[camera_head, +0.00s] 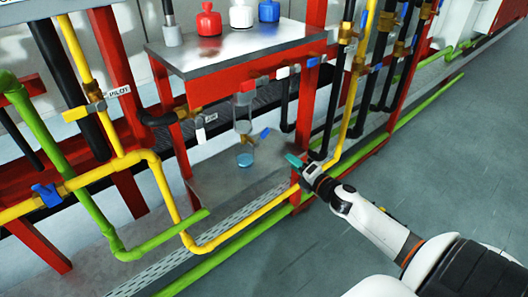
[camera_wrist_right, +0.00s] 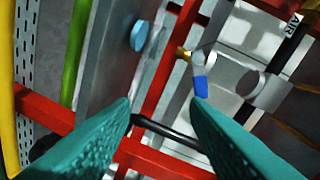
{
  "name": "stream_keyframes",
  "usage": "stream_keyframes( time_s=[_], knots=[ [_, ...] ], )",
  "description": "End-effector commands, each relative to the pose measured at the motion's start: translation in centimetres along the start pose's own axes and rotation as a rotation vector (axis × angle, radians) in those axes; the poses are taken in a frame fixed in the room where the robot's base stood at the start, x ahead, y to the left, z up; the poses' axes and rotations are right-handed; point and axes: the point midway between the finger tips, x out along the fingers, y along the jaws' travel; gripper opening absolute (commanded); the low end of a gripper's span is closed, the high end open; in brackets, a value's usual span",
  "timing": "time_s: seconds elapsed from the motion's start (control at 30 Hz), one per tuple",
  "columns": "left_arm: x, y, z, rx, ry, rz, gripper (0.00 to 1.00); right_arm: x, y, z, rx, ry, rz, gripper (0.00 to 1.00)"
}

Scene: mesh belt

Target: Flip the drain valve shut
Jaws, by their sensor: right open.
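A small valve with a blue lever (camera_head: 265,134) sits beside the clear cylinder (camera_head: 243,112) under the raised metal bench; I take it as the drain valve, though no label on it is legible. In the right wrist view a brass and silver valve with a blue lever (camera_wrist_right: 200,87) shows beyond the fingertips, apparently the same one. My right gripper (camera_head: 293,160) is to the right of and below the lever in the head view. Its teal fingers (camera_wrist_right: 160,108) are spread open, empty and apart from the lever. My left gripper is not in view.
A red upright (camera_head: 305,115) and black, yellow and green pipes stand near my right gripper. Red, white and blue bottles (camera_head: 240,14) stand on the bench (camera_head: 235,50). The right floor is clear.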

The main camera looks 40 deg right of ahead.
Motion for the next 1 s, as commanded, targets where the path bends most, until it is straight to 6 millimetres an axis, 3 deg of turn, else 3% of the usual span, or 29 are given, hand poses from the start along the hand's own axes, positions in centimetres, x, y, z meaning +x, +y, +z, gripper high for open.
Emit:
stream_keyframes(
  time_s=[0.1,0.23,0.37,0.5,0.8,1.0],
  knots=[
    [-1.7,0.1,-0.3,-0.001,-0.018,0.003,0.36,0.5,-2.9,-0.1,-0.138,-0.015,-0.094,0.42],
    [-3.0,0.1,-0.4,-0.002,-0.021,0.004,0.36,0.7,-4.7,-0.2,-0.198,-0.02,-0.133,0.42],
    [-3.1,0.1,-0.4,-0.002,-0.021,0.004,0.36,1.7,-5.1,-0.2,-0.202,-0.02,-0.137,0.42],
    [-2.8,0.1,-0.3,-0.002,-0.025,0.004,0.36,4.0,-5.4,-0.3,-0.201,-0.019,-0.138,0.42],
    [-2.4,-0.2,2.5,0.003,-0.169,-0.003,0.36,9.4,-6.0,-0.1,-0.198,-0.017,-0.135,0.42],
    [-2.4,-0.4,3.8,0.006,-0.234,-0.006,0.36,11.7,-6.2,0.0,-0.196,-0.018,-0.134,0.42]
  ],
)
